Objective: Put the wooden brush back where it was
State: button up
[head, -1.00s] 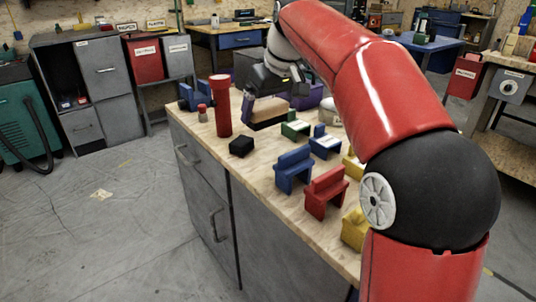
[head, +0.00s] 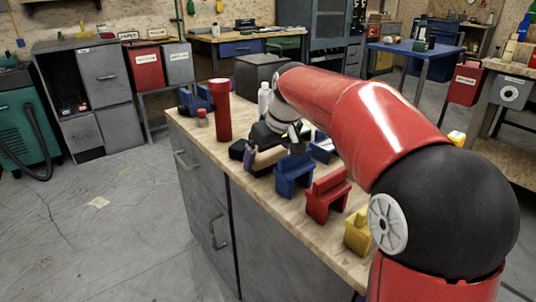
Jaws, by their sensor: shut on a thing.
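The wooden brush (head: 267,160) shows in the head view as a tan block with a dark underside, low over the wooden worktop near its middle. My gripper (head: 258,154) is shut on it, with a greyish finger visible at its left side. The far finger is hidden. I cannot tell whether the brush touches the worktop.
A black block (head: 237,149) is just left of the brush. A blue holder (head: 293,174), a red holder (head: 326,194) and a yellow one (head: 358,232) stand toward the front right.

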jog(key=shift+f, duration=0.1)
jog(key=o, duration=0.7)
jog(key=p+v, duration=0.1)
jog(key=v, duration=1.1)
